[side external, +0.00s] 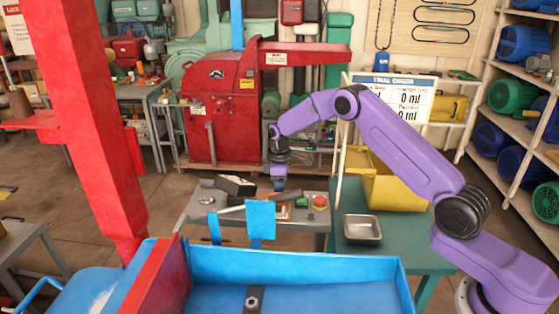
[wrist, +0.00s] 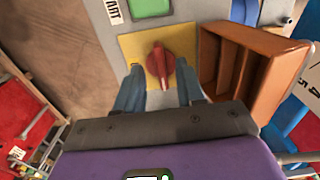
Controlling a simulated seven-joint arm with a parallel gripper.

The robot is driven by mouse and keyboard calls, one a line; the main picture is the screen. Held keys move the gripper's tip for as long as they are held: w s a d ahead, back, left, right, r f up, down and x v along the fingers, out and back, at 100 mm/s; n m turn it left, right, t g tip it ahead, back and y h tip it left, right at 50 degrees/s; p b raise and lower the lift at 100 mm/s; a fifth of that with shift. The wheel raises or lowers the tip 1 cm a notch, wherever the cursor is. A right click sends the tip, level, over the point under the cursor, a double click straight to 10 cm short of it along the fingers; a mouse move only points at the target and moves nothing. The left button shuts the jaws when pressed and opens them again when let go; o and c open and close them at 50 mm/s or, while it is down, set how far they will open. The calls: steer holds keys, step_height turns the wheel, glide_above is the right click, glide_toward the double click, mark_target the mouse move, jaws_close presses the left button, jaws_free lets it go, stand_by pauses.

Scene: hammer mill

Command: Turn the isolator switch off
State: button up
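The isolator switch (wrist: 158,60) is a red rotary knob on a yellow plate (wrist: 130,46) in the wrist view. Its pointed end faces my gripper, toward the bottom of the picture. My gripper (wrist: 160,72) is open, with one blue-grey finger on each side of the knob. Gaps show between the fingers and the knob, so I see no clear contact. In the side view my gripper (side external: 279,184) points down over the grey bench. The switch cannot be made out there.
A green button (wrist: 150,8) sits above the yellow plate. A brown compartmented box (wrist: 240,65) stands close on the right. In the side view a red button (side external: 320,201), a blue upright plate (side external: 261,220) and a metal tray (side external: 362,229) are nearby.

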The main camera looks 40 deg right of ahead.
step_height(320, 180, up, 15)
stand_by(0.4)
steer(key=shift+r, duration=0.1)
steer(key=s+a+r+n, duration=0.1)
steer(key=s+a+r, duration=0.2)
steer(key=s+a, duration=0.5)
steer(key=s+a+r+n, duration=0.15)
steer(key=s+a, duration=0.35)
steer(key=s, duration=0.8)
steer(key=s+d+f, duration=0.1)
steer(key=s+d, duration=0.2)
steer(key=s, duration=0.9)
steer(key=s+d+f, duration=0.1)
steer(key=s+d, duration=0.3)
steer(key=s, duration=0.9)
steer(key=shift+s+d+f+n, duration=0.2)
steer(key=shift+f+n, duration=0.15)
steer(key=shift+n, duration=0.1)
